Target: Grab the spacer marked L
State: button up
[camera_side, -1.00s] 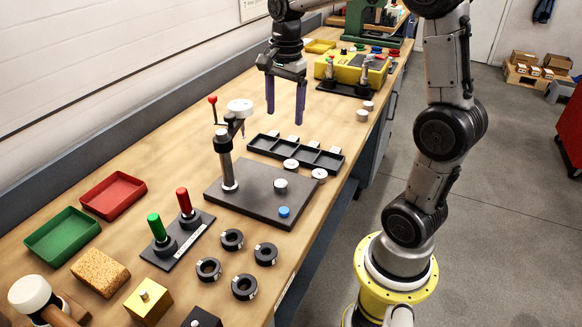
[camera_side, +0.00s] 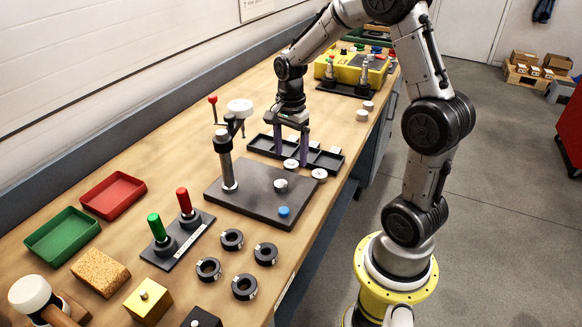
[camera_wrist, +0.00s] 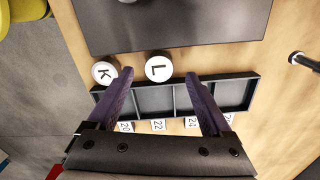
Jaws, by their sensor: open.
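The spacer marked L (camera_wrist: 158,68) is a white round disc, seen in the wrist view between and just ahead of my open fingertips. In the side view the same disc (camera_side: 291,164) lies by the near edge of the black tray. My gripper (camera_side: 291,153) points down with its purple fingers spread and nothing held. In the wrist view my gripper (camera_wrist: 159,75) has one fingertip on each side of the L disc. The side view does not show clearly how high the tips are.
A similar white disc marked K (camera_wrist: 104,72) lies left of L, close to my left finger. The black compartment tray (camera_side: 326,164) is under and behind the fingers. A dark plate (camera_side: 252,205) with a post (camera_side: 226,165) stands in front.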

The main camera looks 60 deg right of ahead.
aim_at(291, 163)
jog(key=shift+f, duration=1.55)
grip_shut()
